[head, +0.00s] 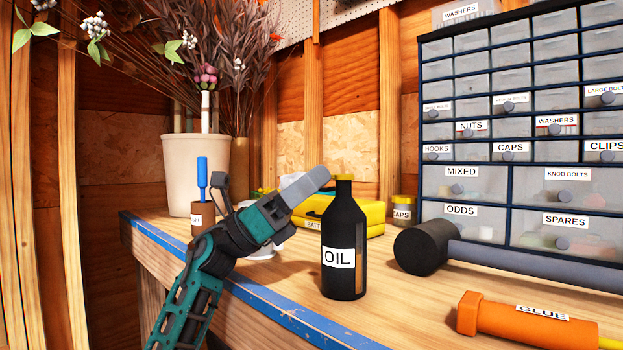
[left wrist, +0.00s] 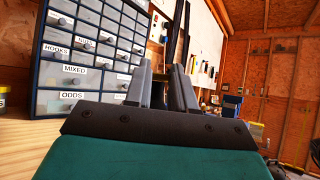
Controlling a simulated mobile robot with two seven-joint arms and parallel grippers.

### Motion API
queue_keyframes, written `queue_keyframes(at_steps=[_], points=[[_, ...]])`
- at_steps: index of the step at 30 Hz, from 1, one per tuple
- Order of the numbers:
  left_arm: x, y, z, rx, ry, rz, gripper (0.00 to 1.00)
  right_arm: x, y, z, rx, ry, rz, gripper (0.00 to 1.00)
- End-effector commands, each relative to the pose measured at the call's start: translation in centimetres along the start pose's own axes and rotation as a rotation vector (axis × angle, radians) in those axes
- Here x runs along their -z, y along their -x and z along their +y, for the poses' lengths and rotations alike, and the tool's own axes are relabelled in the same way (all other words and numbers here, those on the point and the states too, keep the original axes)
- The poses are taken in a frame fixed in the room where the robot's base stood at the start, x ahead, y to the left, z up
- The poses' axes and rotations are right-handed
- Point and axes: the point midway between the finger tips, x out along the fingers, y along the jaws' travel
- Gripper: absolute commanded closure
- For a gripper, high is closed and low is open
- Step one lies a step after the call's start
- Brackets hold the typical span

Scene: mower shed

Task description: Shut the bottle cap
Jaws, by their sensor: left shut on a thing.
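The black oil bottle (head: 343,225), with a white OIL label, stands upright on the workbench in the head view. In the left wrist view the two grey fingers (left wrist: 163,85) stand a little apart, and neither the bottle nor the cap can be made out. My right gripper is in neither view.
A dark cylinder-headed tool (head: 420,250) and an orange glue tube (head: 530,322) lie right of the bottle. A yellow case (head: 368,218) and a caps jar (head: 403,209) stand behind. The drawer cabinet (head: 520,140) fills the right. Bare bench lies around the bottle.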

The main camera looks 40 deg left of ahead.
Motion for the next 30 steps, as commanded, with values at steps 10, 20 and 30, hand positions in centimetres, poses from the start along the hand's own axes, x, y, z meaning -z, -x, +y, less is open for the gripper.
queue_keyframes(at_steps=[10, 20, 30], points=[[0.0, 0.0, 0.0, 0.0, 0.0, 0.004, 0.55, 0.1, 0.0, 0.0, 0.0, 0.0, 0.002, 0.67], [0.0, 0.1, 0.0, 0.0, 0.001, 0.004, 0.49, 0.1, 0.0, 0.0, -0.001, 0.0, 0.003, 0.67], [0.1, 5.5, 0.1, -0.005, 0.003, 0.003, 0.49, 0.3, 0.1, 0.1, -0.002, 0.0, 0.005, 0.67]])
